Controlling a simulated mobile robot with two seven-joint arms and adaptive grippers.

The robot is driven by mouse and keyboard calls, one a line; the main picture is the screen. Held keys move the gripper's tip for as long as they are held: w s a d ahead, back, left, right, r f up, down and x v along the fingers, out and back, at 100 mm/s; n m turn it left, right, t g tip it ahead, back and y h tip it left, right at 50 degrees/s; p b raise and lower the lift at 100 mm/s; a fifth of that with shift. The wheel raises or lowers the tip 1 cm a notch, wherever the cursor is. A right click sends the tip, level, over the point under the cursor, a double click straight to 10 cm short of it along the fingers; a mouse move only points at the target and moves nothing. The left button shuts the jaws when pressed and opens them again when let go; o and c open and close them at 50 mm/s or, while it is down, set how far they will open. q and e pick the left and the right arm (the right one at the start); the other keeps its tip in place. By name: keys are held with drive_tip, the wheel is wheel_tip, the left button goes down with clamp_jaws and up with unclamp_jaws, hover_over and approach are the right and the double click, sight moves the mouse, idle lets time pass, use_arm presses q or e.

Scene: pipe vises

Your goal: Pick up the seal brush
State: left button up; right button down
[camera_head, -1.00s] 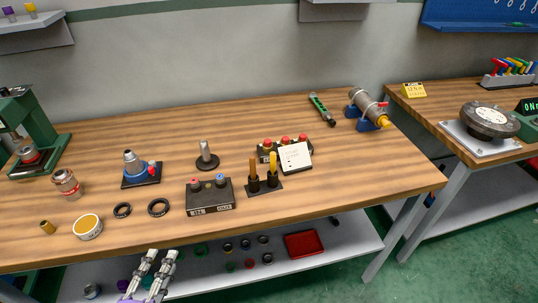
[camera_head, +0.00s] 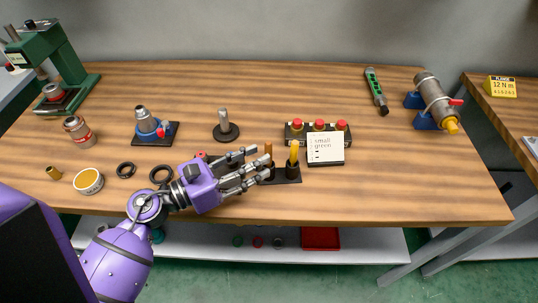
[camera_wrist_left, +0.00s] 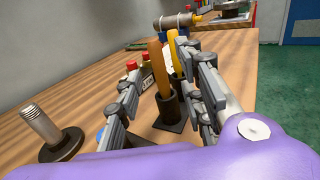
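Two upright handles stand in dark cups on a small black base (camera_head: 287,180) near the table's front edge: a brown one (camera_head: 268,152) and a yellow one (camera_head: 294,152). I cannot tell which is the seal brush; their lower ends are hidden. My left gripper (camera_head: 258,168) is open just left of the brown handle, fingers pointing toward it. In the left wrist view, the brown handle (camera_wrist_left: 158,66) shows between the open fingers (camera_wrist_left: 158,78), with no clear contact. The yellow handle (camera_wrist_left: 174,52) is behind it, partly covered by the right finger. My right gripper is not in view.
A white note card (camera_head: 325,148) stands right of the handles, before a box with red buttons (camera_head: 319,126). A metal post on a round base (camera_head: 225,127) is behind my gripper. Black rings (camera_head: 126,170) and a yellow-topped tin (camera_head: 88,181) lie left. The table's right front is clear.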

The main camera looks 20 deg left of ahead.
sight(269, 167)
use_arm(q)
drive_tip(key=p+x, duration=0.1)
drive_tip(key=x, duration=0.3)
drive_tip(key=shift+w+r, duration=0.1)
drive_tip(key=shift+r, duration=0.1)
drive_tip(key=shift+w+d+f, duration=0.2)
drive_tip(key=shift+c, duration=0.5)
clamp_jaws()
